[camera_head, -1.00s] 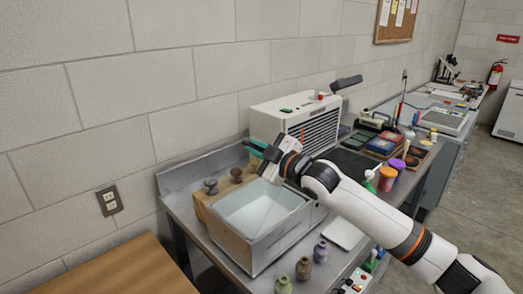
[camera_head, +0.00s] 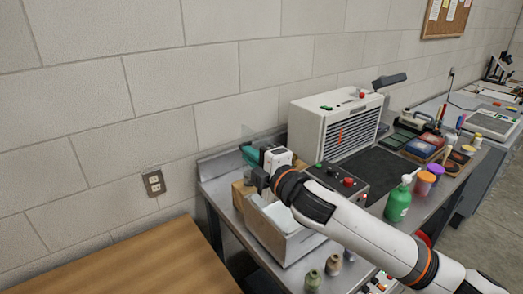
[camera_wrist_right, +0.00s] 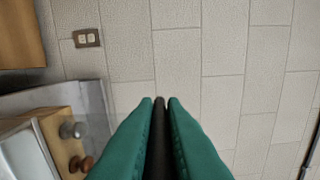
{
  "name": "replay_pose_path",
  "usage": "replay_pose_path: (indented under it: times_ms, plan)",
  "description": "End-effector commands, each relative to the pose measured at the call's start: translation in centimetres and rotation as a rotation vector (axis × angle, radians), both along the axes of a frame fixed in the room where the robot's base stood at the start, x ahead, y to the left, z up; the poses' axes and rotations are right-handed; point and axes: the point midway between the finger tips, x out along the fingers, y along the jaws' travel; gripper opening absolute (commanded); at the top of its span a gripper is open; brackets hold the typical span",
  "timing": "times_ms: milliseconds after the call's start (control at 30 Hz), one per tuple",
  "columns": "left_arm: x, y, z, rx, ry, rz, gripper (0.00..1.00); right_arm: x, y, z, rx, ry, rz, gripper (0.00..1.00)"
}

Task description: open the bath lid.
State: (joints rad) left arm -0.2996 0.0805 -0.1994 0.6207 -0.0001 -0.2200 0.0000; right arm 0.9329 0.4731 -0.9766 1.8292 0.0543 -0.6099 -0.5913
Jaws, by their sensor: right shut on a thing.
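The bath (camera_head: 262,232) is a pale box-shaped tub on the metal bench, partly hidden behind my right arm. My right gripper (camera_head: 246,154) has green fingers and is above the back left side of the bath, near the wall. In the right wrist view the fingers (camera_wrist_right: 160,104) are shut on a thin dark bar (camera_wrist_right: 159,135), which looks like the lid's handle. A faint see-through pane (camera_head: 268,136), seemingly the lid, stands raised beside the gripper. The bath's corner also shows in the wrist view (camera_wrist_right: 20,155). My left gripper is not in view.
A white vented unit (camera_head: 335,122) and a dark control box (camera_head: 338,183) stand right of the bath. A green pump bottle (camera_head: 398,203) and small jars (camera_head: 312,281) are near the bench front. A wooden table (camera_head: 130,268) is at lower left.

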Motion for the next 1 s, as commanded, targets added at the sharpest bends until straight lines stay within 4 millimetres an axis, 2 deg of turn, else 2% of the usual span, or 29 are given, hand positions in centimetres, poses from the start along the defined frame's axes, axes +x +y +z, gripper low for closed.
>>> replay_pose_path:
  times_ms: [567, 600, 700, 1000]
  plan:
    - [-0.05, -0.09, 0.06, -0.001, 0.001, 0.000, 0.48, -0.47, 0.70, -0.19, -0.020, -0.015, 0.008, 0.00]
    - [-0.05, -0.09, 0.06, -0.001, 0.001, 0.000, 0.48, -0.47, 0.70, -0.20, -0.021, -0.014, 0.008, 0.17]
    - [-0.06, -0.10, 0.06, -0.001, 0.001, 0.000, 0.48, -0.45, 0.66, -0.21, -0.021, -0.014, 0.006, 0.32]
    - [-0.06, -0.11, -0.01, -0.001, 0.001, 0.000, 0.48, -0.50, 0.45, -0.22, -0.022, -0.015, 0.003, 0.32]
